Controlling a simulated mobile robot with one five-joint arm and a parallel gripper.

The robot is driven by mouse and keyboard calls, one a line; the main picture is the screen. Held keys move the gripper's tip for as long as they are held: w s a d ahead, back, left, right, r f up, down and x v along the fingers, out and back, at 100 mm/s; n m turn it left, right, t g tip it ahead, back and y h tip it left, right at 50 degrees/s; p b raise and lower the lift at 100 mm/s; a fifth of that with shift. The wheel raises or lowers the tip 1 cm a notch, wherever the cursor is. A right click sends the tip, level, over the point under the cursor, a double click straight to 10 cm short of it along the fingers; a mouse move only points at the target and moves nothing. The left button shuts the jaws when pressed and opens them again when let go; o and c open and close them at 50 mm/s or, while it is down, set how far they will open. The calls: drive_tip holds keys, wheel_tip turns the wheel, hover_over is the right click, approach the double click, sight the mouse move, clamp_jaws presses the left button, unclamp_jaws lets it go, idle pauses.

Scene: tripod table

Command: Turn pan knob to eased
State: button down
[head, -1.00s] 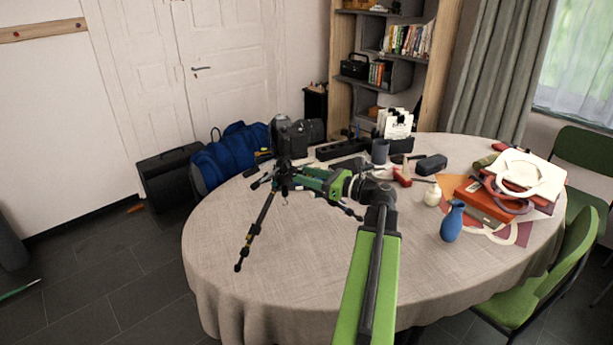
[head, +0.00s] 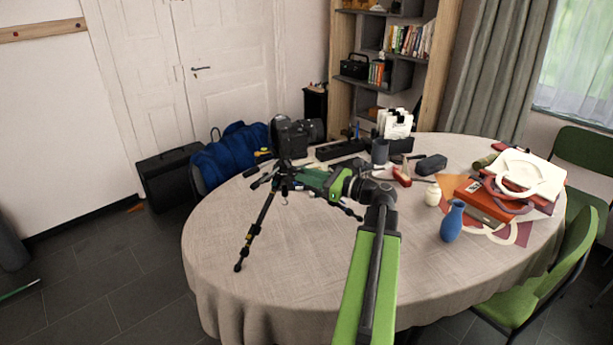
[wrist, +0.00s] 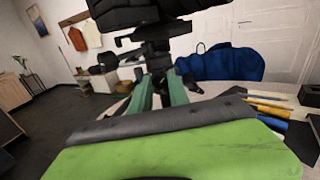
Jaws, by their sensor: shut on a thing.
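A black camera (head: 290,138) sits on top of a tripod (head: 262,228) that stands on the table. It also shows at the top of the wrist view (wrist: 135,14), above the tripod's dark head (wrist: 155,50). My green gripper (head: 303,178) reaches in from the right, its tips at the tripod head just below the camera. It is shut on a part there that I take for the pan knob. The knob and the contact are hidden by my gripper and the dark tripod parts. I cannot read the knob's setting.
The cloth-covered table (head: 300,270) has free room at its front left. A desk organiser (head: 340,150) is behind. A blue bag (head: 228,155) lies beyond the table.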

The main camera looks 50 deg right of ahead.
drive_tip(key=c, duration=1.3)
unclamp_jaws()
drive_tip(key=shift+o, duration=0.2)
drive_tip(key=v, duration=1.7)
drive_tip(key=shift+s, duration=0.3)
drive_tip(key=shift+d, duration=0.1)
